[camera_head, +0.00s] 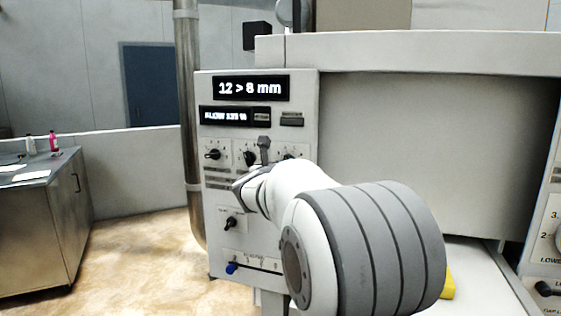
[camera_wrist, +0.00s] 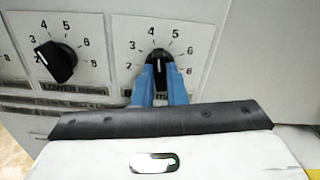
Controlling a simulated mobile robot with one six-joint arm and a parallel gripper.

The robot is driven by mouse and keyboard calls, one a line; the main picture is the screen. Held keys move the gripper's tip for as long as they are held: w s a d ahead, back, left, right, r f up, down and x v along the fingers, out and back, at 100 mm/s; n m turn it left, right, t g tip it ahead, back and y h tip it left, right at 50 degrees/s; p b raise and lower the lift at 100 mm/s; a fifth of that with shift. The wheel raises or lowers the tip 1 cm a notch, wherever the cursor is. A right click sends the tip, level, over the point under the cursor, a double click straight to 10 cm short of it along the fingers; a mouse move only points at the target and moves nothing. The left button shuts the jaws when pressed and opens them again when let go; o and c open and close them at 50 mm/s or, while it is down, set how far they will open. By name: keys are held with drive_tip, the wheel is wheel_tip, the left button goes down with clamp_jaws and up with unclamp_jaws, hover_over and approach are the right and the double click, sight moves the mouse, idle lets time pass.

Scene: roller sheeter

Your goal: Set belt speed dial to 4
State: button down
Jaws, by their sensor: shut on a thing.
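In the wrist view, a dial with a black knob (camera_wrist: 159,57) sits on a pale number plate marked about 2 to 8. My gripper (camera_wrist: 159,78) has its blue fingers closed on both sides of this knob. The knob's white mark points roughly straight up, near the 4 and 5; the exact reading is unclear. The fingers hide most of the label below. A second dial (camera_wrist: 56,62) on the left is labelled LOWER, and its knob points to the upper left. In the head view, my arm partly covers the control panel (camera_head: 217,185) and hides the fingertips.
The panel has a display (camera_head: 250,88) reading "12 > 8 mm" and a smaller blurred display (camera_head: 225,116) below. A lower knob (camera_head: 231,222) and a blue-ended slider (camera_head: 232,268) are on the panel. A metal pipe (camera_head: 187,100) stands to its left; a cabinet (camera_head: 45,225) stands farther left.

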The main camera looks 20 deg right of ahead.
drive_tip(key=shift+r+n+p, duration=0.35)
drive_tip(key=shift+n, duration=0.45)
drive_tip(key=c, duration=1.5)
unclamp_jaws()
drive_tip(key=shift+f, duration=0.2)
drive_tip(key=shift+o, duration=0.2)
drive_tip(key=v, duration=0.8)
drive_tip(key=shift+b, duration=0.4)
drive_tip(key=shift+w, duration=0.1)
